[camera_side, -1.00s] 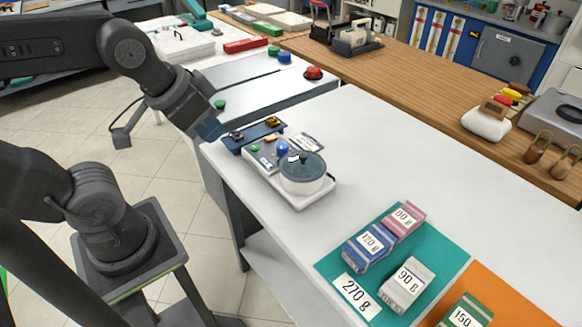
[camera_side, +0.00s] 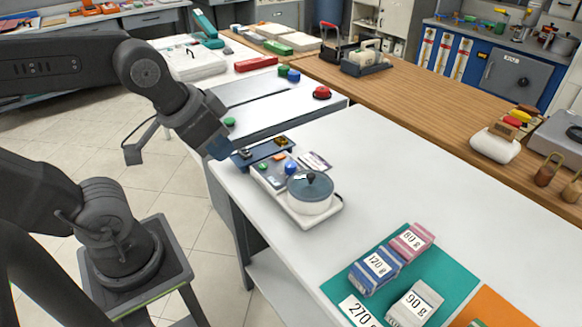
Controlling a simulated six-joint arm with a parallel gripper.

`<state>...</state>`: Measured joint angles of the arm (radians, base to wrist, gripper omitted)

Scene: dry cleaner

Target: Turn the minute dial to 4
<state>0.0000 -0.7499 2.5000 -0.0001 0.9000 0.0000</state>
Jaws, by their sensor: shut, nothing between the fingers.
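A dark blue panel (camera_side: 262,151) sits at the back left of the white table. It bears a dark knob (camera_side: 244,154) at its left end and a brownish-yellow knob (camera_side: 280,141) at its right end. Their markings are too small to read, so I cannot tell which is the minute dial or where it points. My gripper (camera_side: 220,150) points down just left of the panel's left end, close to the dark knob. It is shut and holds nothing. I cannot tell whether its tip touches the panel or knob.
A white appliance with a lidded pot (camera_side: 311,192) and a blue button (camera_side: 290,168) stands just in front of the panel. Labelled packs (camera_side: 375,272) lie on a teal mat (camera_side: 437,260) at front. The table's right middle is clear.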

